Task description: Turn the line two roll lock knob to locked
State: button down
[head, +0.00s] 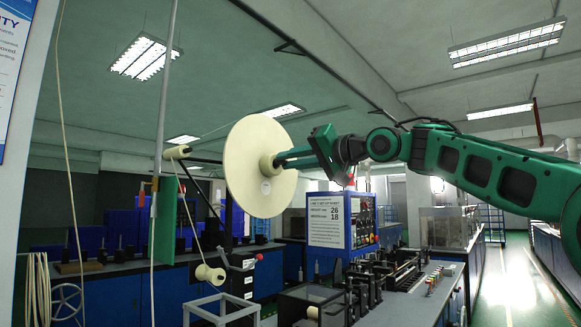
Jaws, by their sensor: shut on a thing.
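A large cream disc of the tape roll (248,190) faces me in the head view, left of centre. A small cream hub, which looks like the roll lock knob (267,168), sticks out from the disc's middle. My gripper (280,159) comes in from the right with its green fingers at this hub and is shut on it. The fingers hide part of the knob, and I see no mark that tells locked from unlocked.
A blue control box with a white sign (326,225) stands below my gripper. A machine bed with coloured buttons (430,285) lies at lower right. A white open frame (222,306) stands in front. A small spool (209,273) hangs below the roll. Clear floor (510,285) shows at right.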

jog(key=shift+w+d+m, duration=0.15)
jog(key=shift+m, duration=1.75)
jog(key=shift+w+d+m, duration=0.1)
jog(key=shift+m, duration=1.8)
jog(key=c, duration=1.7)
grip_release()
jog(key=shift+o, duration=0.2)
jog(key=shift+a, duration=0.1)
jog(key=shift+s, duration=0.15)
jog(key=v, duration=1)
jog(key=shift+d, duration=0.3)
